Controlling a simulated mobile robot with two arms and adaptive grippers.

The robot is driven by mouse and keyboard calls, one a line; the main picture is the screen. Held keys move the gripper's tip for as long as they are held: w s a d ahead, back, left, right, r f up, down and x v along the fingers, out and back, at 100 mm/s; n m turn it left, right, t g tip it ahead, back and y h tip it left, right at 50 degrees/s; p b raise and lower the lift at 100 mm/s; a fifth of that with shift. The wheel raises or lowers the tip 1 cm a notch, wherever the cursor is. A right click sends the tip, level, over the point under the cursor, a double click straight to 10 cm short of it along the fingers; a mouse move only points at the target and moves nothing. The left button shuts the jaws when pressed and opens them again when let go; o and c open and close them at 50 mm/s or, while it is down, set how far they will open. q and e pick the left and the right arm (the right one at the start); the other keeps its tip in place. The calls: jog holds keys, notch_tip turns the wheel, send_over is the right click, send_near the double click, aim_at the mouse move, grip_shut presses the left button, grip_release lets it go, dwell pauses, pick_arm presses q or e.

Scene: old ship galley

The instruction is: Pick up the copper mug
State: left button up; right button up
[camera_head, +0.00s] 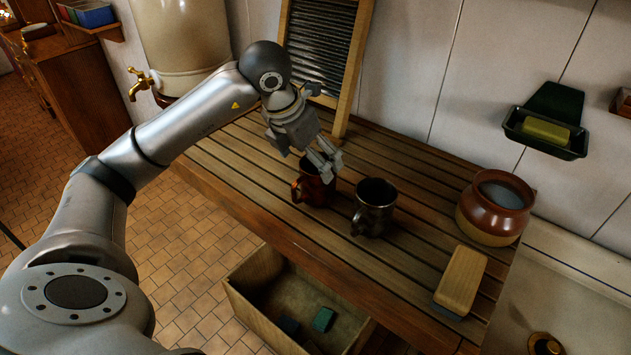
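The copper mug (311,193) stands upright on the slatted wooden counter (420,190), a reddish mug with its handle toward the left. My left gripper (330,166) reaches down from above at the mug's rim, and its fingers cover part of the mug's opening. The two fingertips look close together, and I cannot tell whether they touch the mug or have the rim between them. A dark metal mug (375,208) stands close to the right of the copper mug. My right gripper is not in view.
A brown pot (493,210) and a wooden brush or block (461,279) are at the counter's right. A washboard (322,45) leans behind my arm. A wooden crate (250,310) sits below the front edge. A soap dish (545,133) hangs on the wall.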

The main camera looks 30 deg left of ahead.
aim_at(314, 172)
pick_arm(q)
jog(key=shift+s+p+x, duration=0.1)
jog(key=shift+p+x, duration=0.5)
jog(key=shift+x, duration=0.6)
jog(key=shift+s+p+x, duration=0.15)
jog(key=shift+p+x, duration=0.4)
jog(key=shift+x, duration=0.6)
jog(key=shift+w+f, duration=0.25)
jog(key=shift+f, duration=0.35)
jog(key=c, duration=1.2)
